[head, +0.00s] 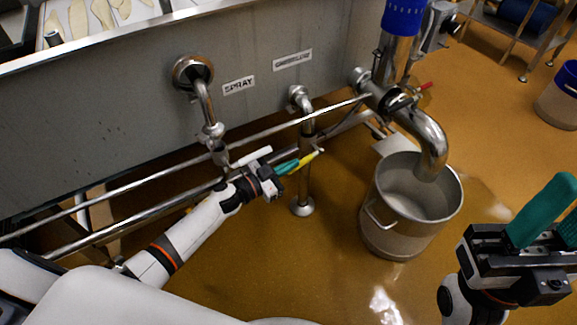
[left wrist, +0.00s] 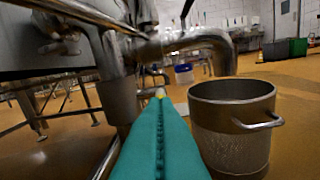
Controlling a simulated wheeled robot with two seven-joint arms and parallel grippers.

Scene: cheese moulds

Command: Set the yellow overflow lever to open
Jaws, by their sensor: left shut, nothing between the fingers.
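The yellow overflow lever (head: 311,158) shows in the head view beside the vertical drain pipe (head: 305,180) under the wall label. Part of it is hidden behind my left gripper (head: 297,163). That gripper's green fingers are shut with nothing between them, and their tips are close to the lever. I cannot tell whether they touch it.
A metal pot (head: 385,235) stands on the floor under a bent steel outlet pipe (head: 432,140) with a red handle (head: 424,86). A spray pipe (head: 203,100) and long steel rails (head: 150,180) lie near my left arm. The vat wall (head: 130,110) is behind.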

